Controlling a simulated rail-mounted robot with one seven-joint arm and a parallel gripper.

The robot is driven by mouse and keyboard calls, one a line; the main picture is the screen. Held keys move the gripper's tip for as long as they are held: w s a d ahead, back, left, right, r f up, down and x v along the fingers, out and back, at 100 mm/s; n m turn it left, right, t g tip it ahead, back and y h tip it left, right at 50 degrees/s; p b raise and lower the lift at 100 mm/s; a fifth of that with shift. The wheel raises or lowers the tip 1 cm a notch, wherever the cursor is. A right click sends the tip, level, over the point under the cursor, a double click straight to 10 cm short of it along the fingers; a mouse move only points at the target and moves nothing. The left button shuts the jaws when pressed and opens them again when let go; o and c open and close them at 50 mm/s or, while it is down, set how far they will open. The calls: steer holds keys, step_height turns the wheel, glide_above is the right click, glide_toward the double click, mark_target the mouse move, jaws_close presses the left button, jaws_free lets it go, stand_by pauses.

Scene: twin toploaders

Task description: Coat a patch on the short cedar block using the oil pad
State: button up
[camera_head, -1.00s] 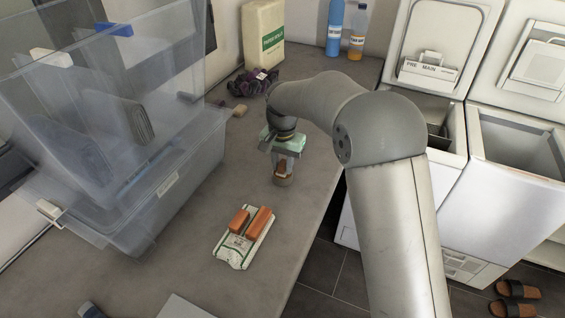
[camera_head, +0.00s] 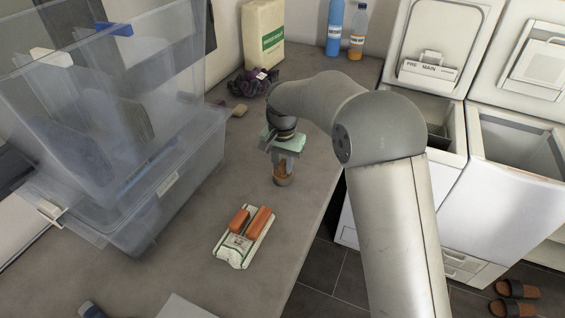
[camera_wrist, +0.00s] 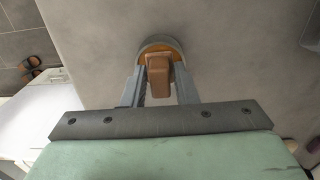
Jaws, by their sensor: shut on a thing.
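My gripper (camera_head: 284,163) points down over the counter, shut on a small brown block-like piece, probably the oil pad (camera_wrist: 158,75). The pad sits between the two fingers in the wrist view. Just beyond it is a small round grey dish (camera_head: 284,182) with an amber inside; the dish also shows in the wrist view (camera_wrist: 150,42). I cannot tell whether the pad touches the dish. The short cedar block (camera_head: 239,221), orange-brown, lies beside a longer similar block (camera_head: 259,221) on a white-and-green holder (camera_head: 234,251), nearer the camera than my gripper.
A large clear plastic bin (camera_head: 165,185) stands on the left. A dark purple cloth bundle (camera_head: 252,82), a small tan block (camera_head: 239,110) and a cream package (camera_head: 263,35) lie behind. Open toploaders stand to the right beyond the counter edge. Counter between dish and holder is clear.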

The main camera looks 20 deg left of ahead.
mark_target(283, 162)
steer(key=shift+r+p, duration=2.35)
steer(key=shift+r, duration=1.15)
steer(key=shift+f, duration=0.1)
steer(key=w+d+f, duration=0.1)
steer(key=d+f, duration=0.3)
steer(key=d, duration=0.4)
steer(key=w+d+f, duration=0.1)
steer(key=d+f, duration=0.2)
steer(key=d, duration=0.5)
steer(key=s+d+f, duration=0.3)
steer(key=s+d, duration=0.1)
steer(key=d, duration=0.4)
steer(key=s+d+f+n, duration=0.1)
steer(key=s+d+f, duration=0.2)
steer(key=d, duration=0.6)
steer(key=shift+s+f, duration=0.35)
steer(key=shift+f, duration=0.35)
